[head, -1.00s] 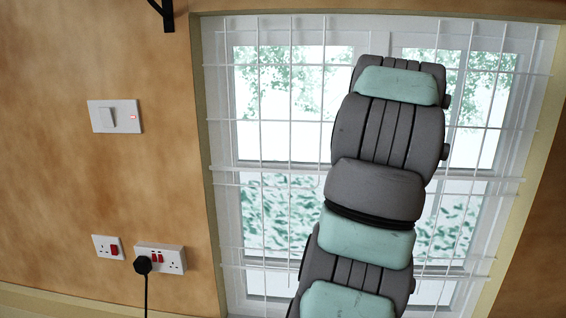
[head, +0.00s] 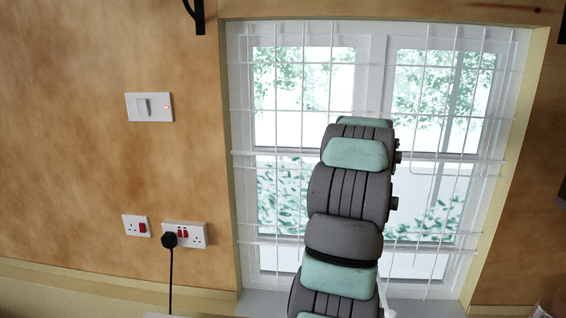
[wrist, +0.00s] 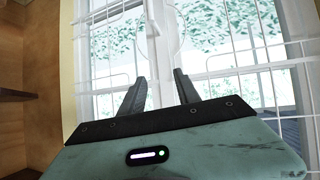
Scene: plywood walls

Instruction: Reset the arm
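My gripper (wrist: 158,84) shows in the wrist view, with its two dark fingers spread apart and nothing between them. It points toward the barred window (wrist: 150,50). In the head view my grey and mint-green arm rises from the bottom centre in front of the window (head: 265,100). My gripper cannot be made out in the head view; it is hidden behind the arm or too far off.
A light switch (head: 149,107) is on the left wall. Below it are a small socket (head: 136,226) and a double socket (head: 196,236) with a black plug (head: 169,240) and hanging cord. White bars (head: 430,150) cross the window. A dark bracket (head: 197,15) is at the top.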

